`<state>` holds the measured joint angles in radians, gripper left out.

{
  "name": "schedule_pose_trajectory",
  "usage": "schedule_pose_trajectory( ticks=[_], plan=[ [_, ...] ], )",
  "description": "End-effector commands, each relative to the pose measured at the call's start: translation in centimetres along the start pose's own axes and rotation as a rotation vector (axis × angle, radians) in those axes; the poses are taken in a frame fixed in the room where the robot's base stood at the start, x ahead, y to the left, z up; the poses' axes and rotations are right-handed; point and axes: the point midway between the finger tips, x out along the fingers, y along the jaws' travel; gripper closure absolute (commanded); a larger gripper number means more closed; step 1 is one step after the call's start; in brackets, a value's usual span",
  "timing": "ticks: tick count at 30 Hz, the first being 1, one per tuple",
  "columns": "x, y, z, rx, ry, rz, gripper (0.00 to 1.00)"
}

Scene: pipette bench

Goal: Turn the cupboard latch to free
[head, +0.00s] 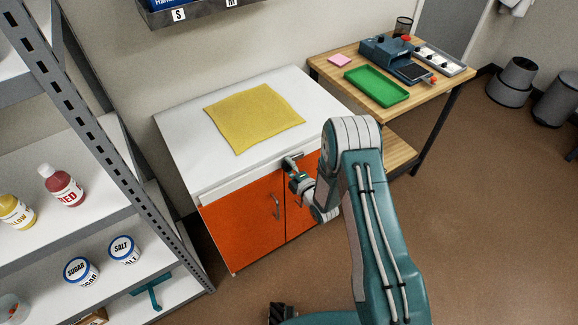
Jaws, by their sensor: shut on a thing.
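The cupboard (240,225) has orange doors and a white top, and both doors look closed. A curved metal handle (277,206) is on the left door, near the gap between the doors. My gripper (289,164) is at the upper front edge of the cupboard, above the meeting line of the doors. It is shut on the latch, which is mostly hidden behind the fingers. I cannot tell which way the latch is turned. My arm comes in from the lower right and hides much of the right door.
A yellow cloth (254,117) lies on the cupboard top. A wooden bench (330,66) at the back right bears a green tray (376,86) and a blue device (385,52). A grey shelf rack (110,165) with bottles and jars stands at left.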

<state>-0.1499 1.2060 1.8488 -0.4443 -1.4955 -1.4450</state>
Motion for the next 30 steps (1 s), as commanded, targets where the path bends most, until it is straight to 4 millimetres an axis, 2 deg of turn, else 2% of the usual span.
schedule_pose_trajectory(
  ticks=[9,23,24,25,26,30],
  plan=[
    [-0.01,-0.30,-0.32,-0.092,0.008,-0.008,1.00],
    [-0.08,-0.44,-0.36,-0.104,0.008,-0.012,1.00],
    [-0.09,-0.45,-0.36,-0.103,0.008,-0.012,0.38],
    [-0.09,-0.45,-0.35,-0.103,0.008,-0.012,0.25],
    [-0.09,-0.44,-0.34,-0.103,0.007,-0.012,0.13],
    [-0.09,-0.28,-0.24,-0.103,0.005,-0.008,0.13]
  ],
)
